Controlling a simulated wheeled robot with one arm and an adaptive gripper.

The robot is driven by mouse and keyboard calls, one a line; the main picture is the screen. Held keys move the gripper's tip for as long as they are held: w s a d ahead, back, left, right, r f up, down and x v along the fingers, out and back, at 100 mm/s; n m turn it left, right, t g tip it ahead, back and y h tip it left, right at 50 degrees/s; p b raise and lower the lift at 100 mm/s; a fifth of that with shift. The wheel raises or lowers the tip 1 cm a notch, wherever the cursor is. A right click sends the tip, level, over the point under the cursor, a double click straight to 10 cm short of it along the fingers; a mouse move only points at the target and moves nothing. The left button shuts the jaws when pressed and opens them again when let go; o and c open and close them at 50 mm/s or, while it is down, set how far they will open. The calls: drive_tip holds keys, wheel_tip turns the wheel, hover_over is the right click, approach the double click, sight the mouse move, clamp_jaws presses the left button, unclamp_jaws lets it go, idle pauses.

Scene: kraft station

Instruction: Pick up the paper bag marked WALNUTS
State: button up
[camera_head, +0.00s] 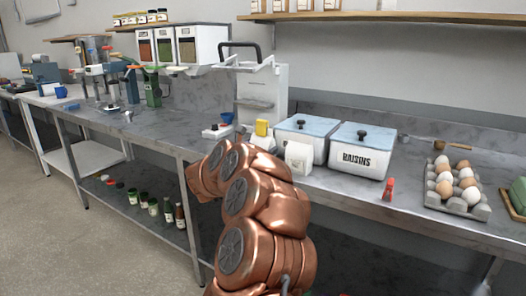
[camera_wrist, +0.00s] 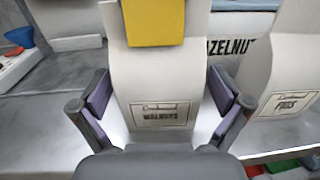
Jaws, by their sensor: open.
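The white paper bag marked WALNUTS (camera_wrist: 158,75) stands upright in the middle of the wrist view, its label facing me. A yellow piece (camera_wrist: 152,22) shows at its top; a yellow piece also shows in the head view (camera_head: 261,128), just above my arm. My gripper (camera_wrist: 160,92) is open, one finger at each side of the bag, with a small visible gap on each side.
A similar bag marked FIGS (camera_wrist: 292,85) stands close on the right. Behind is a bin lettered "ZELNUT" (camera_wrist: 232,47); a RAISINS bin (camera_head: 362,158) stands beside it. A red object (camera_head: 388,189) and egg tray (camera_head: 435,201) lie farther right. A blue cup (camera_wrist: 20,37) is at left.

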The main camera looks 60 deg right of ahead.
drive_tip(key=shift+d, duration=0.4)
drive_tip(key=shift+c, duration=0.4)
drive_tip(key=c, duration=1.2)
drive_tip(key=shift+c, duration=0.2)
drive_tip(key=shift+r, duration=0.1)
